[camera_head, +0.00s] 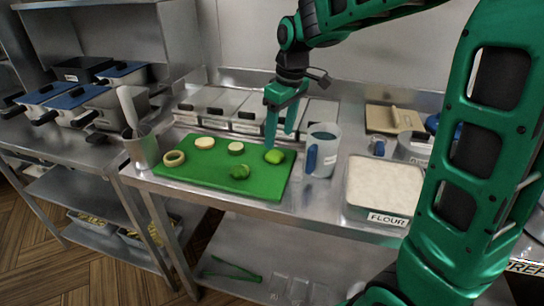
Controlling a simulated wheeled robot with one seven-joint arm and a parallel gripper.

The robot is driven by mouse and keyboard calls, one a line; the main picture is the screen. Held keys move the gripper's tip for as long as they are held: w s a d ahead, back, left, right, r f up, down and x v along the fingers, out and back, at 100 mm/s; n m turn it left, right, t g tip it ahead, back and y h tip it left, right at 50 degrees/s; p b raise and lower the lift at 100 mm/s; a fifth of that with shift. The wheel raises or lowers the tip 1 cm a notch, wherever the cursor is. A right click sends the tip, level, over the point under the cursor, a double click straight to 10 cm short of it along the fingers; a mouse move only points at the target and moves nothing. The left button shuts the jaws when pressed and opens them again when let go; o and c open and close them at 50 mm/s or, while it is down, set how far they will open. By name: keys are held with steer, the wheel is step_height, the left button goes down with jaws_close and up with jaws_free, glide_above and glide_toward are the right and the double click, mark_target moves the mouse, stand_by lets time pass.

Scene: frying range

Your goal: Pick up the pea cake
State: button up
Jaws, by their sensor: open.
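A green cutting board (212,176) lies on the steel counter with several small food pieces on it. A bright green rounded piece (274,157) near its right edge and a darker green lumpy piece (239,172) near its front are both possible pea cakes; I cannot tell for sure which one is. My gripper (280,136) points down with its green fingers apart. It is empty, just above or behind the bright green piece. One fingertip shows close to that piece, but I cannot tell whether it touches.
A flour tray (384,188), a utensil pot (142,150) and lidded containers (218,108) surround the board.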

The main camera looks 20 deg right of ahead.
mark_target(275, 154)
steer(key=shift+w+a+f, duration=0.15)
steer(key=shift+f, duration=0.95)
steer(key=shift+w+a+f, duration=0.1)
steer(key=shift+a+f, duration=0.05)
steer(key=shift+f, duration=0.9)
steer(key=shift+w+a+f, duration=0.15)
steer(key=shift+f, duration=0.95)
steer(key=shift+c, duration=0.2)
steer(key=c, duration=0.9)
